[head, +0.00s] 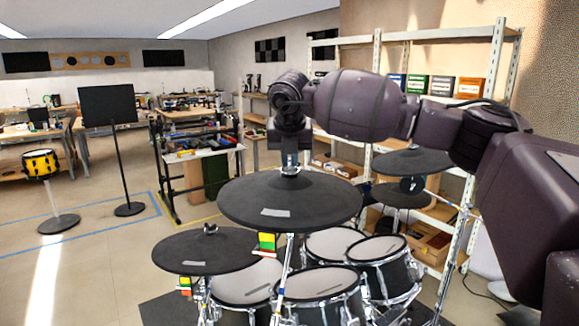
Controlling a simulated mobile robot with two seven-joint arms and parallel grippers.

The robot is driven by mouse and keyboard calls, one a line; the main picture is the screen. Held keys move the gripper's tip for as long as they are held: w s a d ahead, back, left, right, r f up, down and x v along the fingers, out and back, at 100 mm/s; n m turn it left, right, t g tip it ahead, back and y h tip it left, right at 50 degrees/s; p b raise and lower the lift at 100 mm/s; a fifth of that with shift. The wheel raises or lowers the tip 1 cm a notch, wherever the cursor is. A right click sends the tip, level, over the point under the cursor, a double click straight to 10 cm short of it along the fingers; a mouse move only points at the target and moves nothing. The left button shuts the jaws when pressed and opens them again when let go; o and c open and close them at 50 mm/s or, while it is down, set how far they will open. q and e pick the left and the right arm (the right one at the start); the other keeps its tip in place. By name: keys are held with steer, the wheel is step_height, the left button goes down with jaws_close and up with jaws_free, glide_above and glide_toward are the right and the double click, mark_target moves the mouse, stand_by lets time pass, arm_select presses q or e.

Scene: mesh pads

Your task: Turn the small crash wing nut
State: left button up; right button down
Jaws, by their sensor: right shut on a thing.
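A dark round cymbal pad (325,205) with a grey label stands in the middle of the head view. My right gripper (290,164) reaches down over its centre from above, fingers pointing down. It is shut on the wing nut (290,171) at the top of this pad's stand; the nut is small and mostly hidden by the fingers. A second dark cymbal pad (185,255) sits lower left, with its own wing nut (210,229) on top. I cannot tell from the picture which pad is the small crash. My left gripper is not in view.
Several mesh drum pads (318,284) stand below the cymbals. More dark cymbal pads (412,161) stand behind at right, before a metal shelf (372,100). A black music stand (108,104) and a yellow drum (40,163) are at left. The floor at left is mostly clear.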

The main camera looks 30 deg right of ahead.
steer(key=n+y, duration=0.1)
steer(key=n, duration=0.2)
steer(key=shift+n+b, duration=0.35)
steer(key=shift+n, duration=0.05)
steer(key=n+y, duration=0.2)
steer(key=n, duration=0.2)
steer(key=shift+n, duration=0.3)
steer(key=n+y+p, duration=0.1)
steer(key=n, duration=0.2)
steer(key=shift+r+n, duration=0.1)
steer(key=shift+n, duration=0.2)
steer(key=n+g+y+p, duration=0.1)
steer(key=n, duration=0.2)
steer(key=shift+n+g+y+p, duration=0.35)
steer(key=shift+n+p, duration=0.3)
steer(key=shift+n, duration=0.85)
steer(key=c, duration=1.2)
jaws_free()
